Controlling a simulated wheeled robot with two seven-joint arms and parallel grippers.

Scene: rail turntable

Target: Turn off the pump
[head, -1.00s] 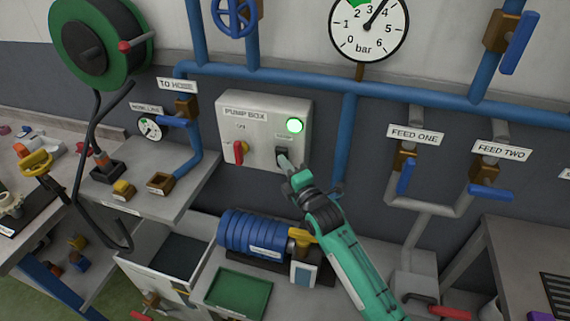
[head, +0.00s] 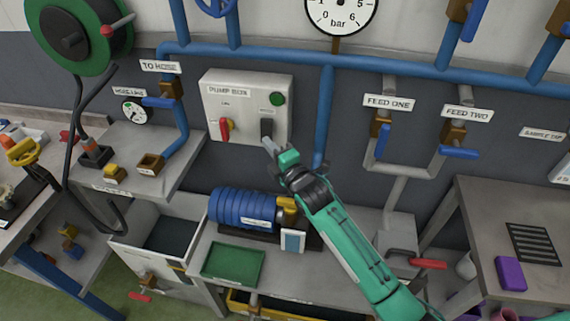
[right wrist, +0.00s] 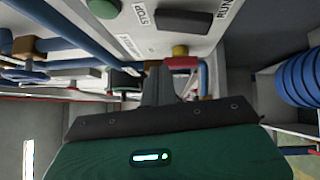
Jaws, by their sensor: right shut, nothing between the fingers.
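The pump box (head: 217,118) is a pale grey box on the wall. Its round lamp (head: 278,98) is dark green and unlit; it also shows in the right wrist view (right wrist: 103,8). A black switch handle (head: 266,128) sits below the lamp. In the right wrist view the handle (right wrist: 185,21) lies beside STOP and RUN labels, with the view turned over. My right gripper (head: 270,145) is shut and empty just below the switch; I cannot tell whether it touches. Its fingers show in the right wrist view (right wrist: 158,85). My left gripper is out of view.
A red lever (head: 225,129) is on the box's left. A blue pump (head: 240,207) sits on the bench below, beside a green tray (head: 232,263). Blue pipes (head: 322,115) run right of the box. Feed valves (head: 383,140) are further right.

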